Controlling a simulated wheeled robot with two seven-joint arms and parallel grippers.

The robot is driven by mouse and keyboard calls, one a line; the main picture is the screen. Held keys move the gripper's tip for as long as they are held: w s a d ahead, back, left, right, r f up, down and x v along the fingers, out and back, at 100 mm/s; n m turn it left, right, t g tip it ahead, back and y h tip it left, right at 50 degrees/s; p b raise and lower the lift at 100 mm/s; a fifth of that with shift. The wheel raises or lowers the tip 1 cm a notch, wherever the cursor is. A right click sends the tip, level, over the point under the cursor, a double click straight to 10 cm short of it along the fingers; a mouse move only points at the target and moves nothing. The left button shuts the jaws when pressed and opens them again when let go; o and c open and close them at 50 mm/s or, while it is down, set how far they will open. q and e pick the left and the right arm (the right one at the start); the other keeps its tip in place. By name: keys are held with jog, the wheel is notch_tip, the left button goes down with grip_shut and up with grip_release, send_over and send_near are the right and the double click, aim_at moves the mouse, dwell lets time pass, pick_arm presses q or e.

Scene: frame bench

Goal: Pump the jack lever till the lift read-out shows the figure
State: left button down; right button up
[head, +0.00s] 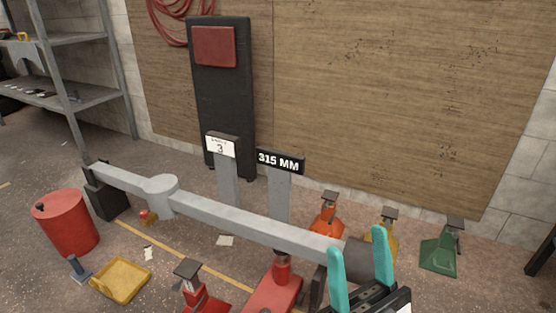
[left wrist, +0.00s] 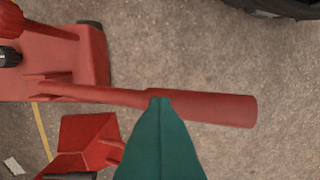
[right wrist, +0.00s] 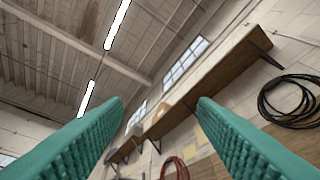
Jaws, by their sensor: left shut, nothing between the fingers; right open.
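The red jack (head: 272,292) stands on the floor at the bottom of the head view, under the grey beam (head: 245,222). Its red lever (left wrist: 210,108) runs across the left wrist view. My left gripper (left wrist: 160,103) is shut and empty; its teal tip overlaps the lever, and I cannot tell whether they touch. The left gripper does not show in the head view. The lift read-out (head: 279,161) shows 315 MM. A white sign (head: 221,146) beside it shows a 3 under small unreadable text. My right gripper (head: 357,268) is open and empty, near the beam's right end.
Red (head: 195,292), orange (head: 327,218), yellow (head: 385,225) and green (head: 441,252) stands are on the floor around the beam. A red drum (head: 66,226) and a yellow tray (head: 120,280) are at left. A dark padded board (head: 222,105) leans on the wall.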

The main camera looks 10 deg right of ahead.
pick_arm(q)
notch_tip(320, 180, up, 2)
jog(key=shift+s+a+r+p, duration=0.1)
jog(key=shift+a+r+p, duration=0.1)
jog(key=shift+p, duration=0.95)
notch_tip(320, 180, up, 2)
jog(key=shift+d+r+p, duration=0.1)
jog(key=shift+p, duration=0.95)
pick_arm(e)
jog(key=w+f+g+h, duration=0.4)
jog(key=w+f+g, duration=0.5)
jog(key=f+g, duration=0.3)
jog(key=shift+w+a+f, duration=0.15)
jog(key=shift+a+f, duration=0.1)
jog(key=shift+f, duration=0.05)
